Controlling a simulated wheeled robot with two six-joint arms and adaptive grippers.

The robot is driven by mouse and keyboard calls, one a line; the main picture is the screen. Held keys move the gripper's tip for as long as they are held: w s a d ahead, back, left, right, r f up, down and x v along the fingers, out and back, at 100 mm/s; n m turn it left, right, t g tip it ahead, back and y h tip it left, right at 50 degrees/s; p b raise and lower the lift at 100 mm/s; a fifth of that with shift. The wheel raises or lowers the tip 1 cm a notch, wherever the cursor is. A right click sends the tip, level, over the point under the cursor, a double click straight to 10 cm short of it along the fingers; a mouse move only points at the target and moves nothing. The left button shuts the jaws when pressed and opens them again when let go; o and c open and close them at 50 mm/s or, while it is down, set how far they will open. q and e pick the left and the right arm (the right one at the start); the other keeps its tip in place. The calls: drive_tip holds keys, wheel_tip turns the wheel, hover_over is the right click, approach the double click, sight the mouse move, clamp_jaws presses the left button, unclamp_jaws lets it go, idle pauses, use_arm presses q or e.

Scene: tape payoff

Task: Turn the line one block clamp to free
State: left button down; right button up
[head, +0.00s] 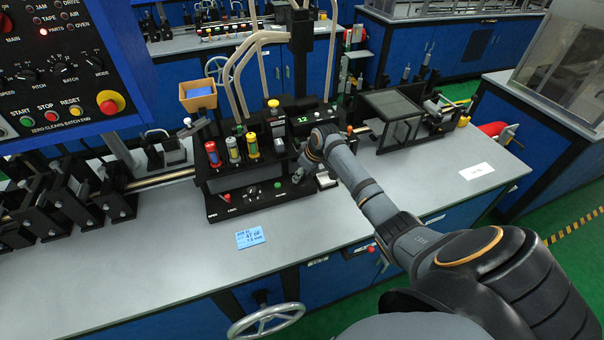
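A black machine unit (240,204) stands on the grey bench, with small controls on its front face: a red knob (227,198), a dial (252,190) and a green button (278,185). Their labels are too small to read, so I cannot tell which part is the line one block clamp. My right gripper (299,175) is at the right end of this unit, pointing down and left, close to its front controls. Its fingers are small and dark against the unit; I cannot tell if they are open or touch anything. My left gripper is out of view.
Black guide blocks (70,195) line a rail on the left. A clear-covered box (398,118) stands right. A blue card (250,237) lies on the clear front bench; a handwheel (266,321) is below.

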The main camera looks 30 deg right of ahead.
drive_tip(key=shift+a+r+m+h+p, duration=0.15)
drive_tip(key=shift+m+h+p, duration=0.1)
drive_tip(key=shift+m+p, duration=0.65)
drive_tip(key=shift+d+r+m+h+p, duration=0.1)
drive_tip(key=shift+m+h+p, duration=0.3)
drive_tip(key=shift+p, duration=0.75)
drive_tip(key=shift+a+f+m+h+p, duration=0.15)
drive_tip(key=shift+m+h+p, duration=0.3)
drive_tip(key=shift+m+p, duration=1.1)
drive_tip(key=shift+f, duration=0.1)
drive_tip(key=o, duration=1.2)
drive_tip(key=shift+c, duration=0.2)
drive_tip(key=v, duration=1.2)
